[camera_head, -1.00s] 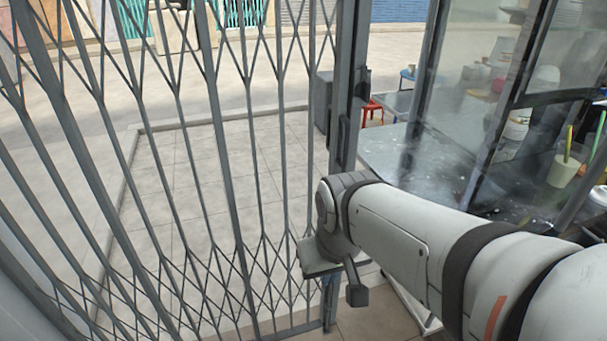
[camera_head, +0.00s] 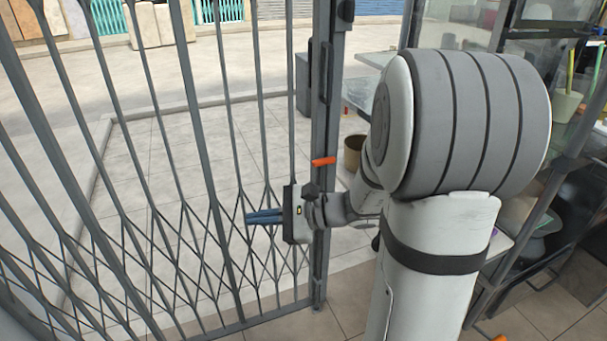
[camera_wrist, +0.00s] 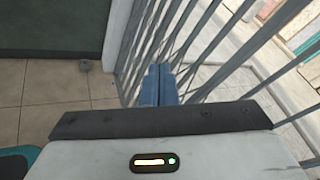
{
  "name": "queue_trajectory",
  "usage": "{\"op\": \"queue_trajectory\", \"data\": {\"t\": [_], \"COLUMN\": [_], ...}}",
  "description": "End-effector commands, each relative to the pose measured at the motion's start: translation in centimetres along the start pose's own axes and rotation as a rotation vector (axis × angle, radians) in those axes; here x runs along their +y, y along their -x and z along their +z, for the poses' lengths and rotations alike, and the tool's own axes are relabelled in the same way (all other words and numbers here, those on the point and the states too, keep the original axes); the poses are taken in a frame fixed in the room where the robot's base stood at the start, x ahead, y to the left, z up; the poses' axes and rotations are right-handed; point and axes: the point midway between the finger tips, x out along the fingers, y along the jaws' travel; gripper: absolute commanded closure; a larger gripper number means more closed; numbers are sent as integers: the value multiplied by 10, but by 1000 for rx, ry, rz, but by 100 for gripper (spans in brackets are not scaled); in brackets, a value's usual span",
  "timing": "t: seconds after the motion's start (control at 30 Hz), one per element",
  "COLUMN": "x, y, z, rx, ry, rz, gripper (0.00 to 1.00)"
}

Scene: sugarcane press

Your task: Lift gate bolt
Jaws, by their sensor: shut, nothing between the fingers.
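The folding metal gate (camera_head: 187,75) fills the left half of the head view, and its thick grey end post (camera_head: 327,110) stands upright near the middle. A small orange-red bar (camera_head: 323,161) sticks out sideways at mid-height on this post; it looks like the bolt's handle, but I cannot tell for sure. My gripper (camera_head: 248,217) is below and left of the orange bar, apart from it, with its blue fingers pointing left. The fingers are shut together and empty. In the wrist view the shut fingers (camera_wrist: 158,80) point along the gate bars; no bolt shows there.
My arm covers the middle right of the head view. Behind it stand glass-fronted shelves (camera_head: 560,60) with containers and a brown bucket (camera_head: 354,152). Tiled floor and pavement (camera_head: 150,170) lie beyond the bars. The gate lattice is close beside my fingers.

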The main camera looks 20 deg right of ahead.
Motion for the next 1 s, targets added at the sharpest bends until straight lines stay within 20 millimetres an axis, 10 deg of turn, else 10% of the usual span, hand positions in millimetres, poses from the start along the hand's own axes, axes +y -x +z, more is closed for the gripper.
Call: {"op": "queue_trajectory", "data": {"t": [0.03,0.2,0.43,1.0], "x": [-8,-59,-80,-84], "y": [1,44,121,152], "z": [-44,-141,-243,-270], "rx": [-27,-105,-142,-144], "ry": [-89,-305,-435,-456], "rz": [-128,-574,-1025,-1173], "gripper": [100,100,100,100]}}
